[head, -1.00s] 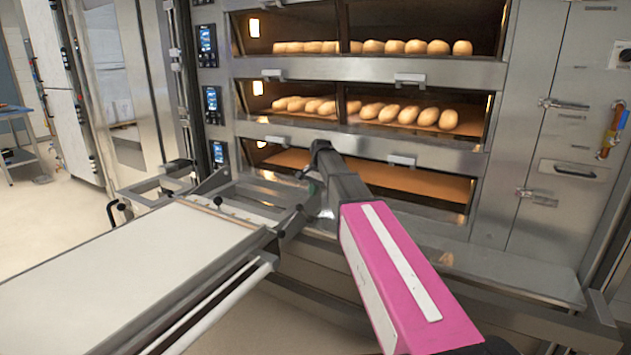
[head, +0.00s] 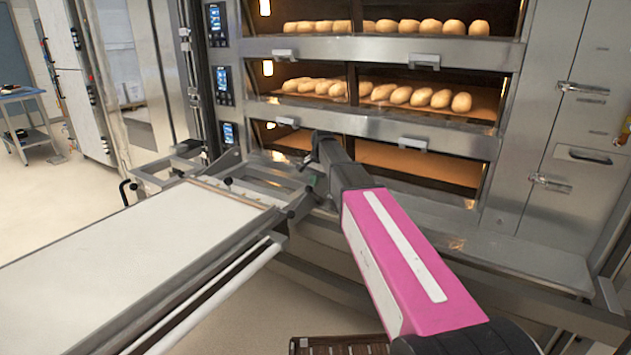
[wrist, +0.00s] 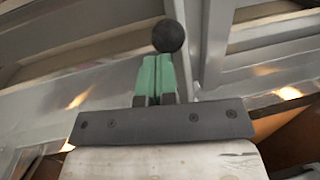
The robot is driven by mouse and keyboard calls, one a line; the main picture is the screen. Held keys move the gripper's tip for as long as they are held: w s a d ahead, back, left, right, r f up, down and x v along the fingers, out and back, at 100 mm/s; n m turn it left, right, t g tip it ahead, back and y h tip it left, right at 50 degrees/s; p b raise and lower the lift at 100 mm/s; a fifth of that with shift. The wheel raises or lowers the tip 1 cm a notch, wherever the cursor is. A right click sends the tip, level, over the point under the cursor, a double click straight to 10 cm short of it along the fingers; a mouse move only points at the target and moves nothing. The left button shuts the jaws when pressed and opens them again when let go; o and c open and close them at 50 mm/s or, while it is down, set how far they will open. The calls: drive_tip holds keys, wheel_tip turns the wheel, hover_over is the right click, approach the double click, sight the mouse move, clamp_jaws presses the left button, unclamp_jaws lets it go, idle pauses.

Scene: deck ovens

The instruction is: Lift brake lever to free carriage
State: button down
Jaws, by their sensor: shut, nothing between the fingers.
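A black ball knob (wrist: 168,36) fills the upper middle of the wrist view, just beyond my fingertips. It looks like the brake lever's end, but its stem is mostly hidden. My gripper (wrist: 158,64) has green fingers pressed together, with nothing between them. Whether they touch the knob is not clear. In the head view my gripper (head: 309,182) is small and partly hidden by my arm, at the oven-side end of the carriage (head: 120,255). The carriage has a long pale flat top. Dark knobs (head: 228,181) show at its oven end.
The deck oven (head: 330,120) stands behind, with loaves on its upper two decks and a bare lower deck. Its front ledge (head: 480,250) runs right of my arm. A brown slatted thing (head: 340,346) lies at the bottom. Open floor (head: 60,200) is at the left.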

drive_tip(key=shift+s+a+f+t+h, duration=0.45)
drive_tip(key=shift+s+a+f+t, duration=0.1)
drive_tip(key=shift+s+f+t, duration=0.3)
drive_tip(key=shift+s+a+f+t+h, duration=0.55)
drive_tip(key=shift+s+f, duration=0.3)
drive_tip(key=shift+f, duration=0.25)
drive_tip(key=shift+s+a+f+t+h, duration=0.4)
drive_tip(key=shift+s+a+f+t, duration=0.2)
drive_tip(key=shift+s+f+t, duration=0.3)
drive_tip(key=w+d+v, duration=0.1)
drive_tip(key=d+v, duration=0.1)
drive_tip(key=v, duration=1)
drive_tip(key=shift+r, duration=0.7)
drive_tip(key=shift+s, duration=0.1)
